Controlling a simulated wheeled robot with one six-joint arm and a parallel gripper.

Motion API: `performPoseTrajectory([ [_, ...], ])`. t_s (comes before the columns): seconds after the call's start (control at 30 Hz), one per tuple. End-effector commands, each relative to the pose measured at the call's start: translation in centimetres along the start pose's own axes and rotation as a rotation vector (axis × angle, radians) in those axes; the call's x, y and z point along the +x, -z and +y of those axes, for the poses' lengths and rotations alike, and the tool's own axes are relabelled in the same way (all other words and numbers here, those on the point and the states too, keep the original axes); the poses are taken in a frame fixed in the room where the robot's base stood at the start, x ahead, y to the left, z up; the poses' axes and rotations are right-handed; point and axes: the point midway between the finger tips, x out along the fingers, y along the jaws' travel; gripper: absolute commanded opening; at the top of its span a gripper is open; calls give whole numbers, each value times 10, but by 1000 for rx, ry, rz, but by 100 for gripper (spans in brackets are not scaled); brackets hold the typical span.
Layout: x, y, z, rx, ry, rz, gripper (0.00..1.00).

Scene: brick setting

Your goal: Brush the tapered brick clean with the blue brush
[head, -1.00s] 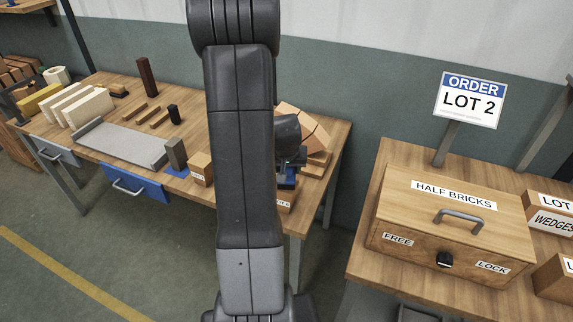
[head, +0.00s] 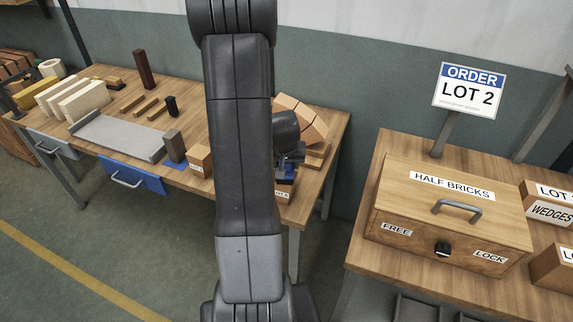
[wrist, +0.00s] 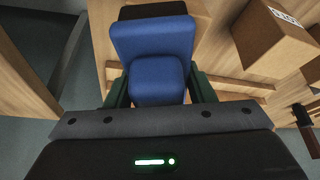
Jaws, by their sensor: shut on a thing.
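The blue brush (wrist: 155,50) is between the two green fingers of my gripper (wrist: 158,90) in the wrist view, with its dark end at the top. My gripper (head: 290,165) is shut on it, low at the right end of the long workbench (head: 215,125) in the head view, partly hidden by my arm. Tan wedge-shaped bricks (head: 310,122) lean in a fan just behind it. I cannot tell which one is the tapered brick. A dark grey block (head: 174,146) stands upright near a blue patch at the bench's front edge.
Cream slabs (head: 72,103) stand behind the tray. A second table at right bears a box marked HALF BRICKS (head: 450,205) and an ORDER LOT 2 sign (head: 468,90).

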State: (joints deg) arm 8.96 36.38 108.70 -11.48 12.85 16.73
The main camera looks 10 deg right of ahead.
Motion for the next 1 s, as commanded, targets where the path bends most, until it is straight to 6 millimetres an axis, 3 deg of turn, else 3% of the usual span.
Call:
performPoseTrajectory([
  [0.03,3,1,0,0,0,1,16],
  [0.17,-24,13,-4,-1,7,7,16],
  [0.7,-65,32,-6,-2,6,1,16],
  [1.0,-73,36,-7,-2,6,1,16],
])
